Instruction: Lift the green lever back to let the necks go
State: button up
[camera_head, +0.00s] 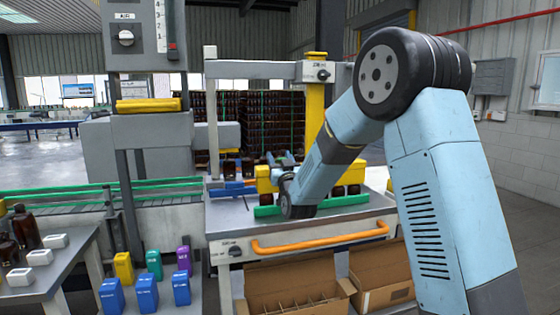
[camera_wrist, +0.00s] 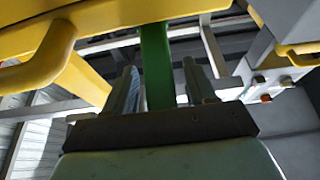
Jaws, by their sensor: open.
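In the wrist view, the green lever (camera_wrist: 156,58) is an upright green bar below a yellow body (camera_wrist: 115,18). My gripper (camera_wrist: 163,84) is open, with one finger on each side of the bar. Whether either finger touches it cannot be told. In the head view, my arm reaches down to the station table, and my wrist hides most of the gripper and the lever. Dark amber bottles (camera_head: 229,168) stand behind the table, near a yellow block (camera_head: 264,180). Their necks cannot be made out clearly.
Green guide strips (camera_head: 341,201) run along the grey table, which has an orange handle (camera_head: 320,240) in front. Open cardboard boxes (camera_head: 381,277) stand below. A yellow post (camera_head: 316,105) rises behind my arm. Small coloured boxes (camera_head: 147,291) stand at the lower left.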

grip_shut()
dwell(0.4)
